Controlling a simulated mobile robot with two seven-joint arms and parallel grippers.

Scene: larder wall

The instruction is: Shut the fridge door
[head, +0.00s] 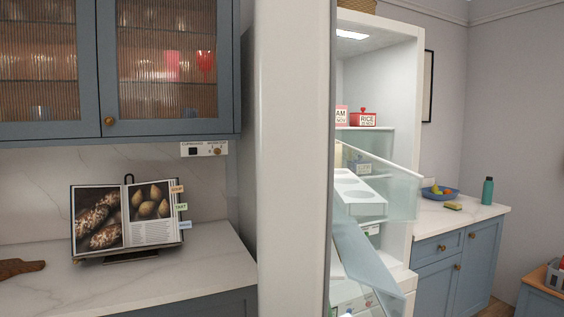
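The fridge door (292,160) stands open and is seen almost edge-on as a tall pale panel in the middle of the head view. Clear bins or shelves (400,193) show just right of its edge; I cannot tell whether all of them belong to the door. The fridge (405,70) is the white cabinet behind and to the right, with its light on. Inside it are a red container labelled RICE (364,119) and a partly hidden item labelled AM (341,116). The door hides the fridge's left part. Neither of my grippers is in view.
On the left, a marble counter (215,262) holds an open cookbook (125,220) on a stand, below blue wall cabinets (170,65). On the right counter are a blue fruit bowl (440,194), a sponge (453,206) and a teal bottle (487,191).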

